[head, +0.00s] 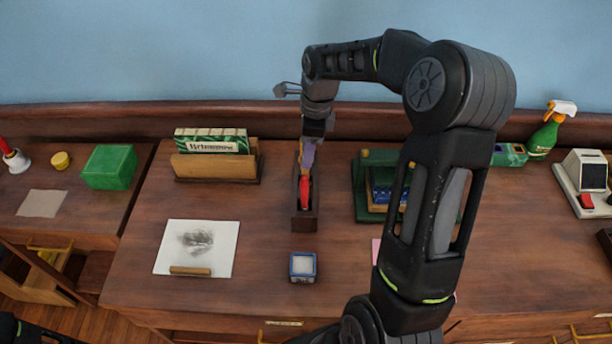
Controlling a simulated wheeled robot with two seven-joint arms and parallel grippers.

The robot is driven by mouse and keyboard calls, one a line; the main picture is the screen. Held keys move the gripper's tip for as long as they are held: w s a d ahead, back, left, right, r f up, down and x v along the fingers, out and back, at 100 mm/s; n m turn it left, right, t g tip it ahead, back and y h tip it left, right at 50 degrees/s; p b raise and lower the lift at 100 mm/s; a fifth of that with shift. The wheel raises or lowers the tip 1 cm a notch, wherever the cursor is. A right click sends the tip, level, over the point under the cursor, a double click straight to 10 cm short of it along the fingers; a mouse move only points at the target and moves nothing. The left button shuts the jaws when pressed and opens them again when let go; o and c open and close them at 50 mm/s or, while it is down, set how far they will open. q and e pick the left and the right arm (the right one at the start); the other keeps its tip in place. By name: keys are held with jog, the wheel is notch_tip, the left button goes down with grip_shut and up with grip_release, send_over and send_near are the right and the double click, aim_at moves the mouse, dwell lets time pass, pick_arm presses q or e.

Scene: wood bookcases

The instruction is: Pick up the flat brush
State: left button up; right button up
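My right gripper (309,152) points down over a narrow dark wooden box (304,222) at the middle of the desk. A red object (305,191), perhaps the flat brush, shows in the box directly below the gripper. The fingers look purple-grey and reach close to the top of the red object. I cannot tell whether they touch it, nor whether they are open or shut. The gripper and wrist hide the back of the box. My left gripper is not in view.
A wooden letter holder (215,167) stands left of the box, and a paper sheet (215,256) lies in front of it. A small blue box (302,266) stands nearer. My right arm partly covers a green organizer (359,190). A spray bottle (546,136) is at right.

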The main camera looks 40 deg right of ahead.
aim_at(304, 172)
notch_tip(304, 172, down, 2)
jog(key=shift+w+f+b, duration=0.1)
jog(key=shift+b, duration=0.3)
jog(key=shift+a, duration=0.1)
jog(key=f+b, duration=0.2)
jog(key=f, duration=0.1)
jog(key=f+b, duration=0.1)
jog(key=f, duration=0.1)
jog(key=shift+a+b, duration=0.35)
jog(key=shift+a, duration=0.05)
jog(key=shift+c, duration=0.3)
grip_shut()
